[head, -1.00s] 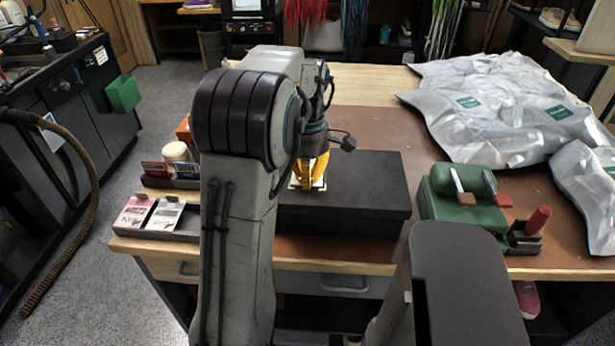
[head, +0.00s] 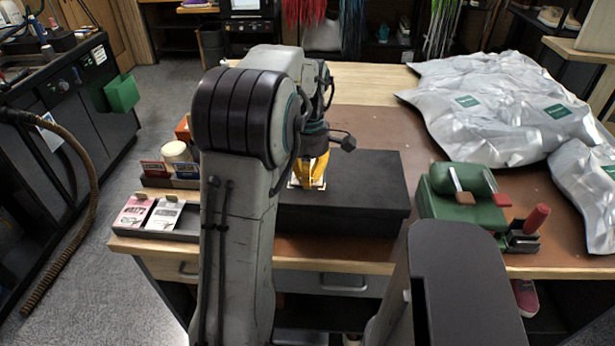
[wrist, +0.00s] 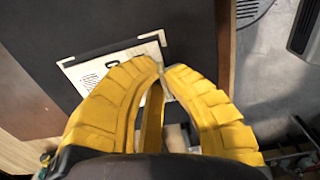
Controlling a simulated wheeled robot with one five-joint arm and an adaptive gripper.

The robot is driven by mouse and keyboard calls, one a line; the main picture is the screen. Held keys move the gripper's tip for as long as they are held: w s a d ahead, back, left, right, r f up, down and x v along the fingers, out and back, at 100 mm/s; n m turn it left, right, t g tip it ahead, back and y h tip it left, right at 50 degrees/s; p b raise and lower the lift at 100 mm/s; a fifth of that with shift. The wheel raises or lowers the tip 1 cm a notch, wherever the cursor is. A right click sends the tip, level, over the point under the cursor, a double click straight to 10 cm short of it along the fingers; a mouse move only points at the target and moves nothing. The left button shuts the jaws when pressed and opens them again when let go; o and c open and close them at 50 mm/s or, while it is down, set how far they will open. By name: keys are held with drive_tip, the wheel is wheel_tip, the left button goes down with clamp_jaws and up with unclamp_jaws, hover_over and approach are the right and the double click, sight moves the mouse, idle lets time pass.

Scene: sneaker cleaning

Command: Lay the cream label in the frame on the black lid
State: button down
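The black lid (head: 365,185) tops a flat dark box on the workbench, right of my arm. The cream label (wrist: 92,78), with dark print, is at the lid's surface in the wrist view. Pale corner marks of the frame (wrist: 154,38) show around its far edge. The near part of the label is hidden behind my yellow fingers. My gripper (wrist: 162,70) is low over the lid's left part, its fingertips together at the label's right side, seemingly pinching it. In the head view my gripper (head: 312,184) hides most of the label. I cannot tell whether the label lies fully flat.
Silver bags (head: 500,110) cover the bench's back right.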

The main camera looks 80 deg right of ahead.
drive_tip(key=shift+f, duration=0.1)
drive_tip(key=c, duration=1.3)
unclamp_jaws()
drive_tip(key=shift+c, duration=0.2)
wheel_tip(320, 180, up, 12)
